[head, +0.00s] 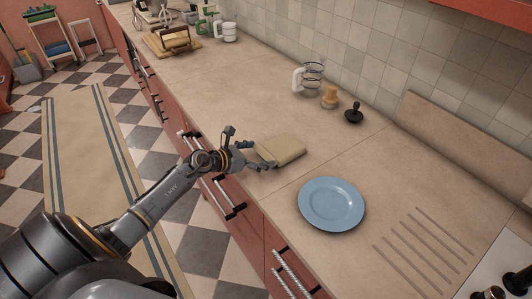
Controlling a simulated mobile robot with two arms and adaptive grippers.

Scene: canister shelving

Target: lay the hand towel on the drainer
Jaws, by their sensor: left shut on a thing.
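The hand towel (281,150) is a folded beige cloth lying on or just above the counter, left of the blue plate. My left gripper (250,155) is at its left edge, shut on it. The fingertips are small and partly hidden by the towel. The drainer appears as a set of parallel grooves (425,242) in the counter at the lower right, with nothing on it. My right gripper is not in view.
A blue plate (331,204) lies between the towel and the grooves. A glass jug (311,77), a small yellowish item (330,97) and a black knobbed item (354,113) stand near the tiled wall. A wooden rack (174,41) and a white mug (228,32) are farther back.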

